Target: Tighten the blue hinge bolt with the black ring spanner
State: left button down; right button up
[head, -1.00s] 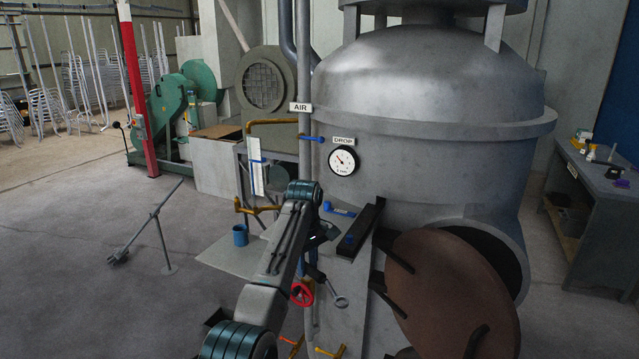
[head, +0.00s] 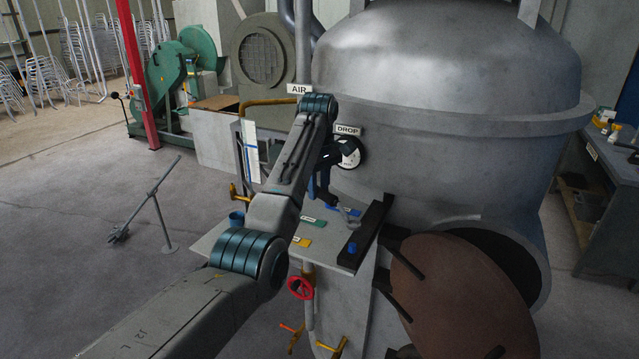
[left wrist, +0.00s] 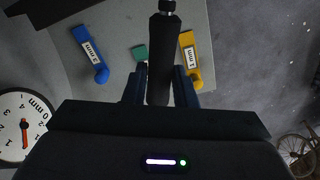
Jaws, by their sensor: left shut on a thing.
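My left gripper (head: 321,190) is shut on the black handle of the ring spanner (left wrist: 164,50). In the left wrist view the handle stands between the two fingers (left wrist: 160,88), and its metal shank runs out of the top of the picture. In the head view the spanner's grey ring end (head: 350,214) hangs to the right of the gripper, over the grey table. The blue hinge bolt (head: 352,248) sits on the black bar (head: 370,232) beside the vessel. The ring appears apart from the bolt, behind it in the picture. My right gripper is not in view.
Blue (left wrist: 88,52), green (left wrist: 140,53) and yellow (left wrist: 190,60) labelled pieces lie on the grey table (head: 210,238). The vessel (head: 430,150), its gauge (left wrist: 25,125) and the open brown door (head: 460,295) bound the right. A red handwheel (head: 301,287) is below the table.

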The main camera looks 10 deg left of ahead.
pick_arm(q)
jog(key=shift+s+r, duration=0.3)
jog(key=shift+s, duration=0.2)
jog(key=shift+w+f, duration=0.2)
jog(key=shift+f, duration=0.1)
jog(key=f, duration=0.1)
jog(key=w+f, duration=0.1)
jog(key=f, duration=0.1)
jog(key=shift+f, duration=0.1)
jog(key=shift+s+f, duration=0.1)
jog(key=shift+f, duration=0.6)
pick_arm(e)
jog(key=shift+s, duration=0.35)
